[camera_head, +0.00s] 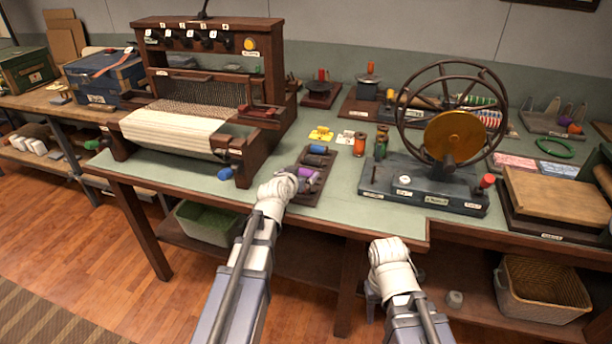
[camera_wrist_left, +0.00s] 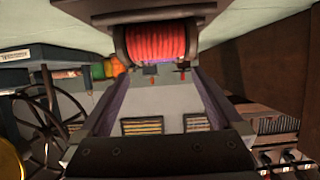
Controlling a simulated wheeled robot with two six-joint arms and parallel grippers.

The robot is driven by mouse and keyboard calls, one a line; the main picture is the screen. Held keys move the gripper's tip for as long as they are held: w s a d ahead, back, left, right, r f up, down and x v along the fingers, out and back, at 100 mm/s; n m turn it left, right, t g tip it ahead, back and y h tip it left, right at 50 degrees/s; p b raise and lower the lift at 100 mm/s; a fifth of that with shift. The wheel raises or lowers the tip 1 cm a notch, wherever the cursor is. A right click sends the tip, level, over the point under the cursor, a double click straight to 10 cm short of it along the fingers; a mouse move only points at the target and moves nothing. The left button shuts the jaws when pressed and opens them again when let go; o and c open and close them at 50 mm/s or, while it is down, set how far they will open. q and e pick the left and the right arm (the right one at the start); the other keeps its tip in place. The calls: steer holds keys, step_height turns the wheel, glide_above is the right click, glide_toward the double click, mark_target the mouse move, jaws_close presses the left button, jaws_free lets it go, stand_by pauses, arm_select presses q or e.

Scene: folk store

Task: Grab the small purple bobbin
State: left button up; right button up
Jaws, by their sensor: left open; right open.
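The small purple bobbin (camera_head: 308,172) lies in a dark wooden tray (camera_head: 325,180) near the front edge of the green-topped table. Dark and blue bobbins (camera_head: 316,160) lie behind it in the same tray. My left gripper (camera_head: 292,184) is open at the tray's near left side, close to the purple bobbin and partly covering the tray. I cannot make out the purple bobbin there. My right gripper (camera_head: 374,285) is open and low, in front of the table edge.
A wooden loom (camera_head: 205,105) stands left of the tray. A winding machine with a large wheel (camera_head: 452,135) stands to the right.

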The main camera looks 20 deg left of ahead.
mark_target(305, 170)
arm_select(q)
steer(key=b+x, duration=0.2)
steer(key=x, duration=0.3)
steer(key=shift+f, duration=0.2)
steer(key=shift+r, duration=0.1)
steer(key=shift+c, duration=0.5)
steer(key=c, duration=1)
step_height(305, 170, up, 10)
steer(key=p, duration=1)
steer(key=shift+a, duration=0.1)
